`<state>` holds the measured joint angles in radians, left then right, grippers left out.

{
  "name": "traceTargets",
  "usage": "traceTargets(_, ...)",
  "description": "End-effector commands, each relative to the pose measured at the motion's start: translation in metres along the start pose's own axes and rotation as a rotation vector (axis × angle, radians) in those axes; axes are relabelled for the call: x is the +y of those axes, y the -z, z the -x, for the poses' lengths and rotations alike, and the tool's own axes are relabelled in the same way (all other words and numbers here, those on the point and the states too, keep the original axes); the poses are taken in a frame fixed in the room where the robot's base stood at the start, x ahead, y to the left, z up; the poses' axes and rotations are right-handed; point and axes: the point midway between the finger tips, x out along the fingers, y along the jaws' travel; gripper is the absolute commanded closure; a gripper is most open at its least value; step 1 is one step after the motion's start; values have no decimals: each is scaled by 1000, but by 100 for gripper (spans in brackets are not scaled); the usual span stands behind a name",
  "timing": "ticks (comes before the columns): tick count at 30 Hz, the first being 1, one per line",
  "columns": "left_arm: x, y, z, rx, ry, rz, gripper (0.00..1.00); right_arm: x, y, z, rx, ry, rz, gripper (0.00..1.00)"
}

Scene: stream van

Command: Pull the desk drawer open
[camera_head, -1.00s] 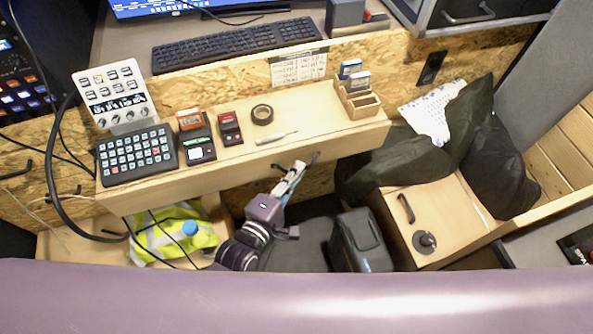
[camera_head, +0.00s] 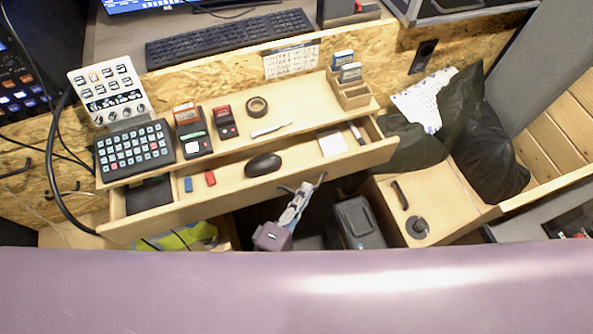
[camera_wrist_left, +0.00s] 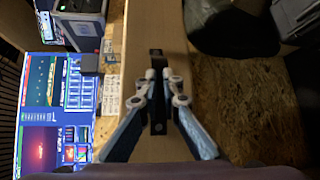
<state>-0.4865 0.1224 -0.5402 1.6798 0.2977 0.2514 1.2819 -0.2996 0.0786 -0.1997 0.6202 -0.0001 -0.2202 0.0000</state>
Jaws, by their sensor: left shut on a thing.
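The wooden desk drawer (camera_head: 215,204) stands partly open, drawn out from under the shelf top. Inside it lie a black mouse (camera_head: 263,165), small red and blue pieces, a white pad (camera_head: 332,143) and a dark flat item at the left end. My left gripper (camera_head: 307,187) is at the drawer front, right of its middle, shut on the dark handle. In the left wrist view the fingers (camera_wrist_left: 158,80) close around the black handle (camera_wrist_left: 158,125), partly hiding it. My right gripper is not in view.
A button pad (camera_head: 134,148), small devices, tape (camera_head: 257,106) and a card holder (camera_head: 350,90) stand on the shelf top. Below, a dark bin (camera_head: 357,222) stands close right of my left arm. A wooden bench with dark bags (camera_head: 488,155) is at the right.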

Motion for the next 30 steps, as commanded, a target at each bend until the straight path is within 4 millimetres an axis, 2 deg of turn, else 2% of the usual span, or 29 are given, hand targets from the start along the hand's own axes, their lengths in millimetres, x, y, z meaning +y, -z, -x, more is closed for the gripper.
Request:
traceTargets(3, -6, -17, 17, -1, 5, 2, 100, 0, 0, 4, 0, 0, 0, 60)
traceTargets(9, -10, -34, 34, -1, 4, 2, 100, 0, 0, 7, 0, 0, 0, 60)
traceTargets(25, -12, -41, 41, 0, 1, 0, 100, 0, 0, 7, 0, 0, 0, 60)
traceTargets(30, -12, -41, 41, 0, 1, 0, 78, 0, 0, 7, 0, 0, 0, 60)
